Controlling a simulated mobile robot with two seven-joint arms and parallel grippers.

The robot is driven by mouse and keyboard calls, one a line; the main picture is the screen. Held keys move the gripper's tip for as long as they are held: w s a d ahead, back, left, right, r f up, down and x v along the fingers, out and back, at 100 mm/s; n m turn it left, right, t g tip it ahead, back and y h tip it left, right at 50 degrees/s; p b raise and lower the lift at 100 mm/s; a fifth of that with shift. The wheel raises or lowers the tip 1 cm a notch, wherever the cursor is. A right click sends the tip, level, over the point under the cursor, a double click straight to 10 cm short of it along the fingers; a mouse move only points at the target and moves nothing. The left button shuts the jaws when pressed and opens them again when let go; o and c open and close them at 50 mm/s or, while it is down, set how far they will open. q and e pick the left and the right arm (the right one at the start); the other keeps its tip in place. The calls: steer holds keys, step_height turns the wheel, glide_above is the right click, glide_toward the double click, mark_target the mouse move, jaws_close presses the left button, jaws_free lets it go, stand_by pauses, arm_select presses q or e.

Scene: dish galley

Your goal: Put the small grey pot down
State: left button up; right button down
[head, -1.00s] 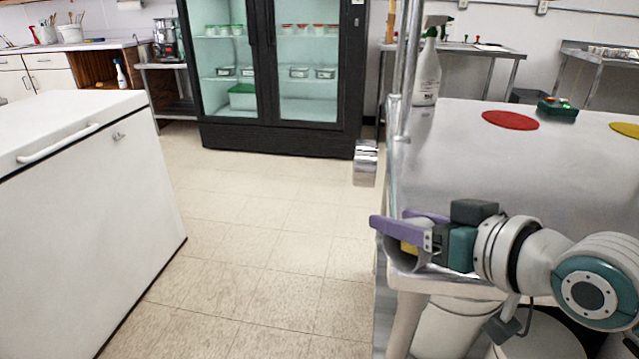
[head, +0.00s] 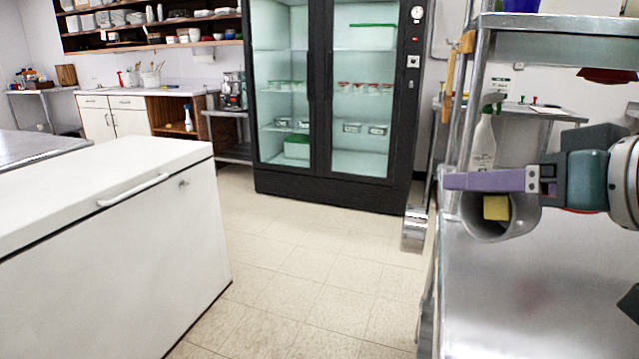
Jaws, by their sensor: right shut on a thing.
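The small grey pot (head: 521,224) is in the head view at right, tilted so that its open mouth faces me. My right gripper (head: 487,182), with purple fingers, is shut on it and holds it over the near left part of the steel table (head: 545,300). A yellow patch (head: 497,207) shows inside the pot's mouth; I cannot tell what it is part of. The gap between pot and table is hard to judge. My left gripper is out of view.
A spray bottle (head: 484,145) stands behind the pot by the steel shelf post. A red patch shows beneath my right gripper. A white chest freezer (head: 100,235) is at left, a glass-door fridge (head: 400,120) behind, with clear floor (head: 300,270) between.

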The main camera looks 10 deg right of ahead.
steer(key=s+a+r+n+g+y+p, duration=0.2)
steer(key=s+r+n+y+p, duration=0.15)
steer(key=r, duration=0.25)
steer(key=s+a+r+n+g+y+p, duration=0.2)
steer(key=s+a+r+n, duration=0.1)
steer(key=s+r, duration=0.25)
steer(key=s+a+r+n+g+y+p, duration=0.1)
steer(key=s+a+r+n+y+p, duration=0.15)
steer(key=r, duration=0.45)
step_height(320, 180, up, 33)
steer(key=p, duration=3.7)
steer(key=shift+s+d+y+p, duration=0.15)
steer(key=shift+s+y+p, duration=0.1)
steer(key=shift+y+p, duration=0.15)
steer(key=m+t+h+b, duration=0.4)
steer(key=m+h+b, duration=0.15)
steer(key=b, duration=2.15)
glide_above(498, 237)
step_height(498, 237, down, 32)
steer(key=w+f+m+h+b, duration=0.1)
steer(key=f+b, duration=0.5)
steer(key=w+d+f+m+h+b, duration=0.1)
steer(key=w+f+b, duration=0.1)
steer(key=f+b, duration=0.4)
steer(key=w+d+f+m+t+h+b, duration=0.1)
steer(key=w+f+b, duration=0.1)
steer(key=f+b, duration=0.5)
steer(key=shift+f+m, duration=0.25)
steer(key=shift+f, duration=0.05)
